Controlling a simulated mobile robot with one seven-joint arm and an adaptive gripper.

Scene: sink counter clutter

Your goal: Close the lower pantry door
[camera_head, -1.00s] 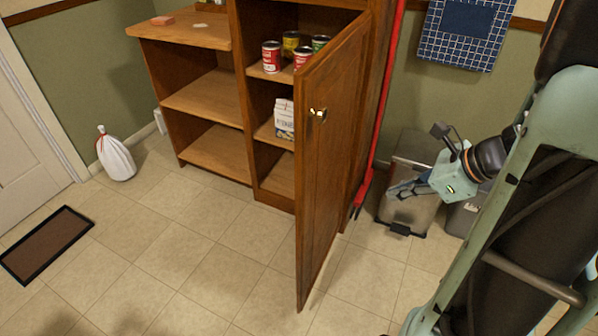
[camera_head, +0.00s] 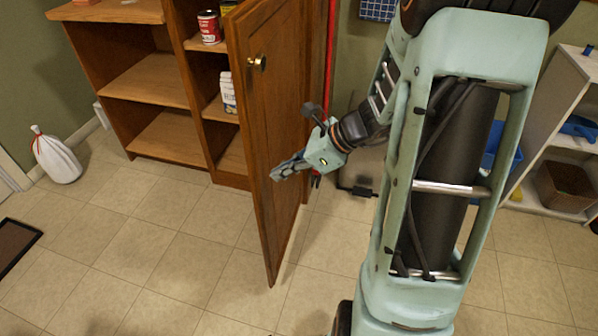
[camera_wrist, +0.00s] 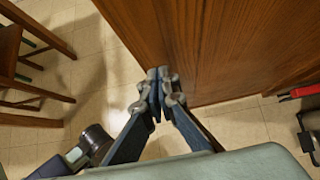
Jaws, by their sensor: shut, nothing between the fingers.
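The lower pantry door (camera_head: 268,150) is brown wood with a small brass knob (camera_head: 257,64) near its free edge. It stands wide open, swung out from the pantry cabinet (camera_head: 188,90). My gripper (camera_head: 275,175) is in front of the door's lower half in the head view, on the knob side. In the wrist view, my gripper (camera_wrist: 160,76) has its fingertips together, close to the door (camera_wrist: 200,45). I cannot tell whether the fingertips touch the wood. Nothing shows between the fingers.
A white bag (camera_head: 56,160) and a dark mat (camera_head: 14,247) lie at left. A shelf unit (camera_head: 545,110) stands at right. The floor tiles before the door are clear.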

